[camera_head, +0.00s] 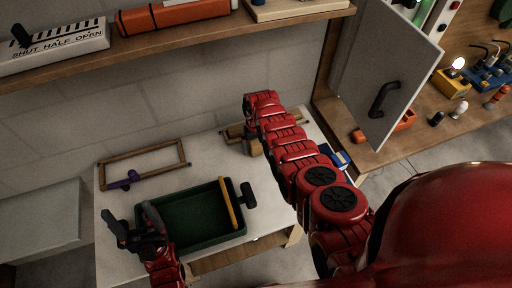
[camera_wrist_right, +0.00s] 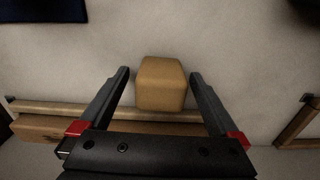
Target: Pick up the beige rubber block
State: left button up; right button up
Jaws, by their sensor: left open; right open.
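The beige rubber block (camera_wrist_right: 161,84) lies on the pale tabletop in the right wrist view. In the head view a small tan piece that seems to be this block (camera_head: 255,148) shows just left of my right arm. My right gripper (camera_wrist_right: 159,76) is open, with one finger on each side of the block in the picture. Narrow gaps show beside it; I cannot tell how far the fingertips are above the table. In the head view my arm hides most of that gripper. My left gripper (camera_head: 138,226) is open and empty near the green tray's left edge.
A wooden bar (camera_wrist_right: 205,113) lies close to the block. The green tray (camera_head: 172,246) holds a yellow-handled tool (camera_head: 231,205). A wooden frame (camera_head: 142,152) with a purple clamp (camera_head: 124,182) lies at the back left. A shelf (camera_head: 170,48) overhangs behind; a cabinet door (camera_head: 385,70) stands open at right.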

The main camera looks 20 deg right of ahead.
jog(key=shift+f, duration=0.45)
jog(key=shift+s, duration=0.1)
grip_shut()
